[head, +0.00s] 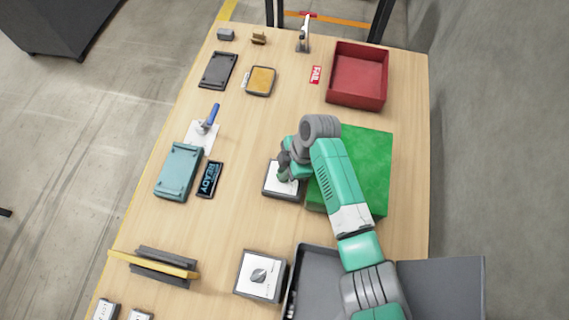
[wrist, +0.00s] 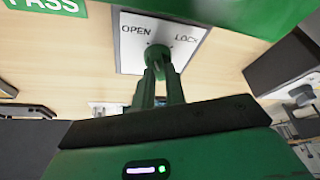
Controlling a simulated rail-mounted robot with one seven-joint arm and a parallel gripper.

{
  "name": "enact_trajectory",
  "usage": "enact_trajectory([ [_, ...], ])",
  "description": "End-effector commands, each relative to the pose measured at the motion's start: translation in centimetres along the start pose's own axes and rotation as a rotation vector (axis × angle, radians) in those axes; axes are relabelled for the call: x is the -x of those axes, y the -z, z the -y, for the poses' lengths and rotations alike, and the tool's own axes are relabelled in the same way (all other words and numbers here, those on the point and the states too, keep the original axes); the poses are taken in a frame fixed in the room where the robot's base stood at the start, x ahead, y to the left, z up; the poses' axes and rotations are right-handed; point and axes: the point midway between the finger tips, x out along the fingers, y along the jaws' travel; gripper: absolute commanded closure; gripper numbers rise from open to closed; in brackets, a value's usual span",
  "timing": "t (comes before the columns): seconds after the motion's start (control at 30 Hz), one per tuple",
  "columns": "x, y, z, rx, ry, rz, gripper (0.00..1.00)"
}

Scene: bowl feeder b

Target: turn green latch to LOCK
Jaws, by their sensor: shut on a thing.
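The green latch (wrist: 160,55) is a round knob on a white plate with a dark border (wrist: 130,50), marked OPEN on the left and LOCK on the right in the wrist view. My gripper (wrist: 163,75) is shut on the latch, its two fingers close together at the knob. Which mark the latch points to cannot be told, as the fingers and the view angle hide its shape. In the head view the plate (head: 272,187) lies mid-table, with my gripper (head: 285,174) over it and the latch mostly hidden.
A green block or mat (head: 370,150) lies right of the plate under my arm. A grey box with a dial (head: 258,276) stands nearer the front. A red bin (head: 358,75) is at the back right.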

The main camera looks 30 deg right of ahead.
Motion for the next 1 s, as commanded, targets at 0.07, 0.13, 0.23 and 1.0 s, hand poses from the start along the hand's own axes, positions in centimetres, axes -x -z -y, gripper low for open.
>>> enact_trajectory([
  [0.07, 0.59, 0.40, 0.17, -0.069, -0.025, -0.003, 1.00],
  [0.13, 0.56, 0.40, 0.19, -0.129, -0.050, -0.002, 1.00],
  [0.23, 0.52, 0.40, 0.20, -0.217, -0.087, -0.002, 1.00],
  [1.0, 0.24, 0.41, 0.30, -0.875, -0.362, -0.001, 1.00],
])
